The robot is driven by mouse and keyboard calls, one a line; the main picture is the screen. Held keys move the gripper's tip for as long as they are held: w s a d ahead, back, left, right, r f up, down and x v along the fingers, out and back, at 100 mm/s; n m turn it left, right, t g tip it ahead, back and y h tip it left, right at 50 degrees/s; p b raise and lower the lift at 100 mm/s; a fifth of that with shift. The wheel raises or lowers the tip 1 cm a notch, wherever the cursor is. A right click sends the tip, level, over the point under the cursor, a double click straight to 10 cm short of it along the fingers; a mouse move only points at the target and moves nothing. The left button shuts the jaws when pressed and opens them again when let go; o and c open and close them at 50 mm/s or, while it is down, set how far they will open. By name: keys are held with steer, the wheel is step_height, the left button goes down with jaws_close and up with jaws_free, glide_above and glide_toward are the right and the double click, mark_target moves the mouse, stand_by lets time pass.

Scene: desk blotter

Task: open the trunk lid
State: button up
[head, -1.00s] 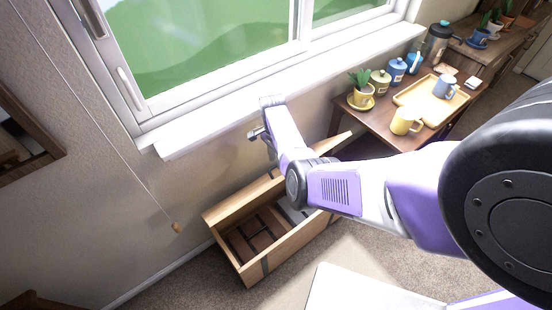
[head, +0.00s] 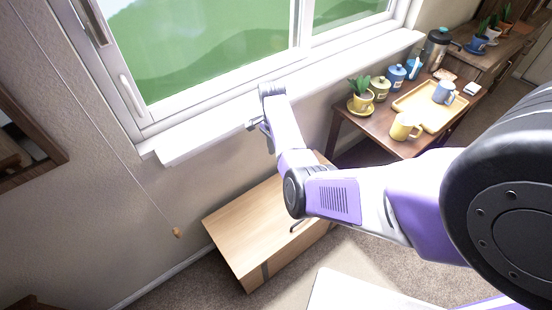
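The wooden trunk (head: 257,270) stands on the carpet against the wall below the window. Its light wood lid (head: 250,225) lies down over the box, and the inside is hidden. A dark curved piece, perhaps a handle (head: 295,228), shows near the lid's front edge beside my arm. My arm reaches over the trunk and covers its right part. My gripper (head: 256,126) is above and behind the trunk, close to the window sill and apart from the lid. Its fingers are small and partly hidden, so I cannot tell if they are open.
The white window sill (head: 200,142) runs right behind my gripper. A wooden table (head: 371,126) to the right holds a potted plant (head: 361,93), jars, a yellow mug (head: 404,126) and a tray (head: 425,119). A cord with a wooden knob (head: 177,232) hangs at left.

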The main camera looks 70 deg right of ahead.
steer(key=shift+r, duration=0.55)
